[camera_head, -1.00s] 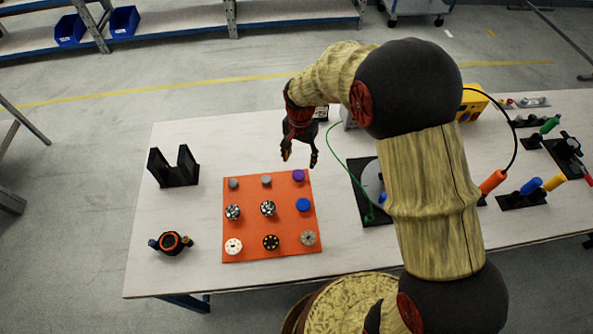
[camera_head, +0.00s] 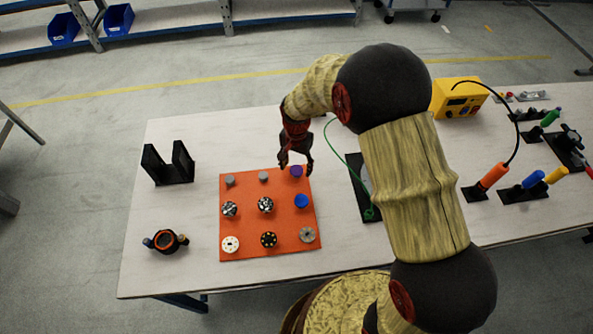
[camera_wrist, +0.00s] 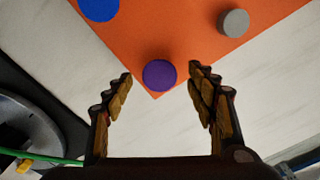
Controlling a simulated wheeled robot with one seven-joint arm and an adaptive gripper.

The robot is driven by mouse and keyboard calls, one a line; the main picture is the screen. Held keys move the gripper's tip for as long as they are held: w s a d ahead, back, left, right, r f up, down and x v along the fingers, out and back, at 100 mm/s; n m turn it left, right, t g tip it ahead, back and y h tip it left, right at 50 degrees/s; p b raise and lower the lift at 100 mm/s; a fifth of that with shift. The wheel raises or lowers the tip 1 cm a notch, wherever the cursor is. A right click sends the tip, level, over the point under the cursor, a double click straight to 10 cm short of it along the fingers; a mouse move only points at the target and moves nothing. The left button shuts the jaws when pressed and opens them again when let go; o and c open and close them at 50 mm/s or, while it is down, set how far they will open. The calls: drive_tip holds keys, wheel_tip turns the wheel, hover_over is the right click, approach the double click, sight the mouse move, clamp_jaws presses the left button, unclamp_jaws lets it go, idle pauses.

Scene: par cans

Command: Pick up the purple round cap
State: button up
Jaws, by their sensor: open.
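The purple round cap (camera_head: 296,171) sits at the top right corner of the orange mat (camera_head: 247,250) in the head view. In the wrist view the purple cap (camera_wrist: 159,75) lies between and a little ahead of my fingertips, near the mat's corner. My gripper (camera_head: 295,169) is open and empty, close above the cap in the head view. In the wrist view its two fingers (camera_wrist: 160,72) are spread on either side of the cap, with gaps on both sides. I cannot tell the exact height left between fingertips and cap.
A blue cap (camera_head: 302,201) and a grey cap (camera_head: 263,177) are the nearest neighbours on the mat, among several other round pieces. A black U-shaped stand (camera_head: 168,168) is at the left. A black plate with a green wire (camera_head: 369,213) lies to the right.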

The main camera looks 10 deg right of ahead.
drive_tip(key=shift+f, duration=0.25)
idle(0.4)
drive_tip(key=shift+c, duration=0.9)
drive_tip(key=c, duration=0.7)
drive_tip(key=shift+c, duration=0.2)
